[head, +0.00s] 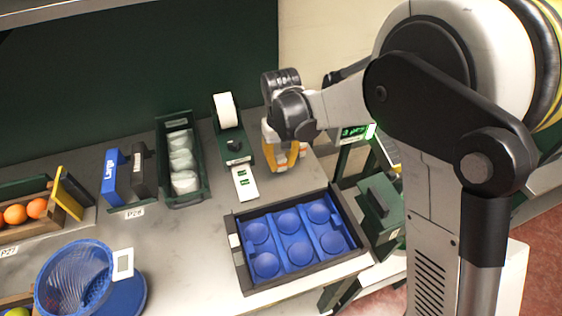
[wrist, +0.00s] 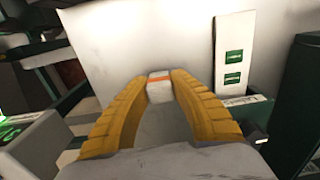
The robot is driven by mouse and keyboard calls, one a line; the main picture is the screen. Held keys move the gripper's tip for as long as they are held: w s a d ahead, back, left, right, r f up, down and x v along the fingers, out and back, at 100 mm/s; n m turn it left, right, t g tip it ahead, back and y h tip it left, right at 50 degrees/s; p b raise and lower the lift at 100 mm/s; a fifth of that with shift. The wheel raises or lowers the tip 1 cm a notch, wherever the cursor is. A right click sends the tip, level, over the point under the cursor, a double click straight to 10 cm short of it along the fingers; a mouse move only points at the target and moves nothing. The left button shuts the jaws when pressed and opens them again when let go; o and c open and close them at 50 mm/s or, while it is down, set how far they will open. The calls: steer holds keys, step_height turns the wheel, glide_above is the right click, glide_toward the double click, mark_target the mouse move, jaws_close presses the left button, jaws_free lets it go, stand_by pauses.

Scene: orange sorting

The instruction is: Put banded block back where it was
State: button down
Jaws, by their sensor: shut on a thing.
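The banded block (wrist: 159,86) is small and pale with an orange band. In the wrist view it sits between the tips of my gripper's yellow fingers (wrist: 160,82), which are shut on it. In the head view my gripper (head: 285,166) points down at the back right of the grey table, just right of the label dispenser (head: 237,147). I cannot make out the block clearly there, because the fingers and wrist cover it. I cannot tell whether the block touches the table.
A dark tray with blue round cups (head: 240,267) lies in front of my gripper. A green bin of white packets (head: 203,187) and blue and black holders (head: 113,178) stand to the left. A blue basket (head: 75,280) is front left. A lit green display (head: 355,132) is right.

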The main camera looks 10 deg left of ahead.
steer(key=shift+f, duration=0.25)
steer(key=c, duration=0.8)
jaws_free()
steer(key=shift+o, duration=0.2)
steer(key=shift+r+p, duration=2.45)
steer(key=shift+r, duration=1.6)
